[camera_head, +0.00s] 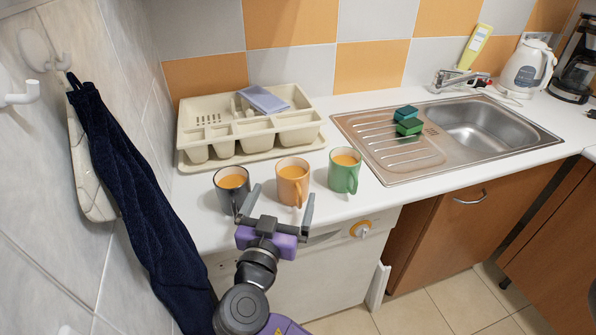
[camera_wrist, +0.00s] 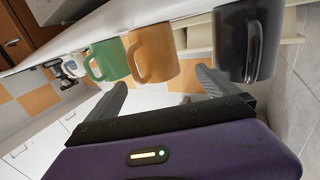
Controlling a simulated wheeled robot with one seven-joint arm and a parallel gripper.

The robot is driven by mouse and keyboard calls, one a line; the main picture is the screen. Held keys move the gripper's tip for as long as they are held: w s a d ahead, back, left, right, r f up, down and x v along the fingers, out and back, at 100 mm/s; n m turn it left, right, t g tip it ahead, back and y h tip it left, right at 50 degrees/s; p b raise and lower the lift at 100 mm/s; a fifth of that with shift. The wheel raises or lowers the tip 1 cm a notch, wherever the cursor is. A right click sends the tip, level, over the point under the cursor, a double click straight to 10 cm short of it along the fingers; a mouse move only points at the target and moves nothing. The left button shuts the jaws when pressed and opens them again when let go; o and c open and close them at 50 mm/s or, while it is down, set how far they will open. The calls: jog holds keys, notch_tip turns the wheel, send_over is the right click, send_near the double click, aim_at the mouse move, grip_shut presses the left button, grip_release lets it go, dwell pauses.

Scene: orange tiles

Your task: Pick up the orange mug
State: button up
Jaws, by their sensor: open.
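The orange mug (camera_head: 291,172) stands upright on the white counter, holding orange liquid, between a dark grey mug (camera_head: 229,181) and a green mug (camera_head: 343,179). Its handle points toward my gripper. My gripper (camera_head: 284,191) is open and empty at the near side of the orange mug. In the wrist view, which is turned over, the orange mug (camera_wrist: 158,50) lies ahead between the fingertips of my gripper (camera_wrist: 161,77). I cannot tell whether a finger touches it. The green mug (camera_wrist: 110,57) and dark mug (camera_wrist: 236,45) are on either side.
A cream dish rack (camera_head: 228,154) stands behind the mugs. A steel sink (camera_head: 480,128) with sponges (camera_head: 407,122) on its drainer is to the right. A dark blue towel (camera_head: 137,205) hangs on the left wall. The counter's front edge is close below the mugs.

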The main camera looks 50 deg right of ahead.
aim_at(288, 183)
jog(key=p+x, duration=0.1)
jog(key=x, duration=0.3)
jog(key=shift+r, duration=0.2)
jog(key=shift+p+x, duration=0.8)
jog(key=shift+x, duration=1.5)
jog(key=shift+f, duration=0.15)
jog(key=c, duration=2)
jog(key=shift+c, duration=0.8)
